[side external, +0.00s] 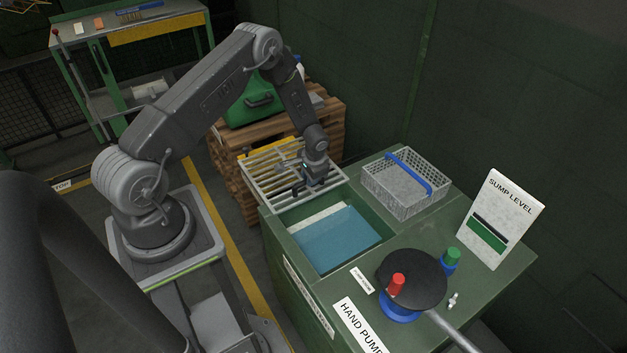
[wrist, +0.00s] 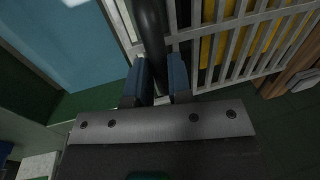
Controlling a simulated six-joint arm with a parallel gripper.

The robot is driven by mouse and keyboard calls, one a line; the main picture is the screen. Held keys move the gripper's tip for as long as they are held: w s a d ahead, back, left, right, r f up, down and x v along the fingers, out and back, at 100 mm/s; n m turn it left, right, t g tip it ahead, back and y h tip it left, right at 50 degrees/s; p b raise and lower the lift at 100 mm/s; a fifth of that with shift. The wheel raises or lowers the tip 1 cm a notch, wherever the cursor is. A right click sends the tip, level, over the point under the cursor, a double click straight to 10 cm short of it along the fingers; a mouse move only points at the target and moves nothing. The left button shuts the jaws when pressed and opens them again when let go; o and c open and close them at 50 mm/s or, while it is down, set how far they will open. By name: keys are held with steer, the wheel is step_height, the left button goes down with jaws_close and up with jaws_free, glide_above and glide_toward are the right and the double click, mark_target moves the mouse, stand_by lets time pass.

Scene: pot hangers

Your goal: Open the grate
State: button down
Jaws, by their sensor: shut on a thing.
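The grate (side external: 268,172) is a pale metal frame with parallel bars, at the back left end of the green sump cabinet. It reaches out past the cabinet's end, and the opening in front of it is uncovered, showing blue liquid (side external: 338,240). My gripper (side external: 307,182) is at the grate's edge beside the opening. In the wrist view, its two blue finger pads are shut on a dark round handle (wrist: 149,28). The grate's bars (wrist: 232,42) lie to the right of the handle and the blue liquid (wrist: 65,45) to the left.
A wire basket (side external: 402,186) with a blue handle stands on the cabinet top. Wooden pallets (side external: 232,160) with a green can (side external: 255,102) are behind the grate.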

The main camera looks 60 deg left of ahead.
steer(key=c, duration=1.1)
jaws_free()
steer(key=shift+o, duration=0.2)
step_height(320, 180, up, 14)
steer(key=d, duration=0.2)
steer(key=shift+d+f, duration=0.25)
steer(key=shift+d, duration=0.15)
